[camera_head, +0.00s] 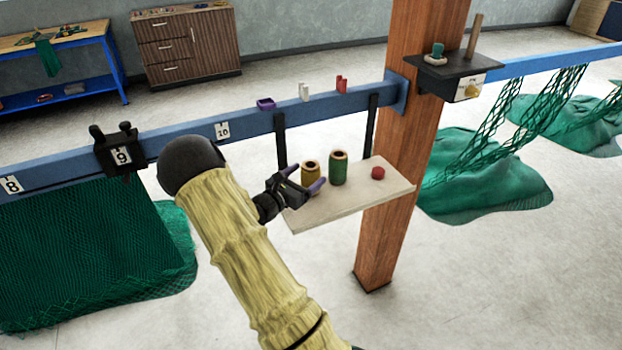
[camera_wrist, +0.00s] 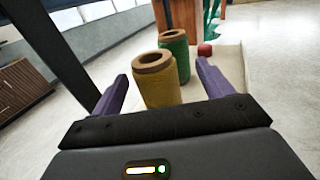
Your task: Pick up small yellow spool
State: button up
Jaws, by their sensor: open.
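The small yellow spool (camera_head: 310,178) stands upright on a pale hanging shelf (camera_head: 345,203), at the shelf's left end. In the wrist view the yellow spool (camera_wrist: 158,84) stands between and just beyond my two purple fingers. My gripper (camera_head: 301,184) is open and empty at the shelf's left end; it also shows in the wrist view (camera_wrist: 160,82). The fingers appear to be on either side of the spool, with no clear contact. The spool's lower part is partly hidden by my gripper in the head view.
A green spool (camera_head: 338,168) stands just right of the yellow one. A red object (camera_head: 378,173) lies farther right. A wooden post (camera_head: 415,110) rises behind the shelf's right end. Black straps (camera_head: 281,140) run from a blue beam (camera_head: 265,121) to the shelf.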

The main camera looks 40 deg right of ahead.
jog(key=x, duration=0.1)
jog(key=p+x, duration=0.1)
jog(key=x, duration=0.1)
jog(key=p+x, duration=0.1)
jog(key=x, duration=0.1)
jog(key=shift+w+r, duration=0.1)
jog(key=shift+w, duration=0.25)
jog(key=c, duration=1.1)
notch_tip(320, 180, up, 10)
jog(key=shift+r+b, duration=0.1)
jog(key=shift+b, duration=0.7)
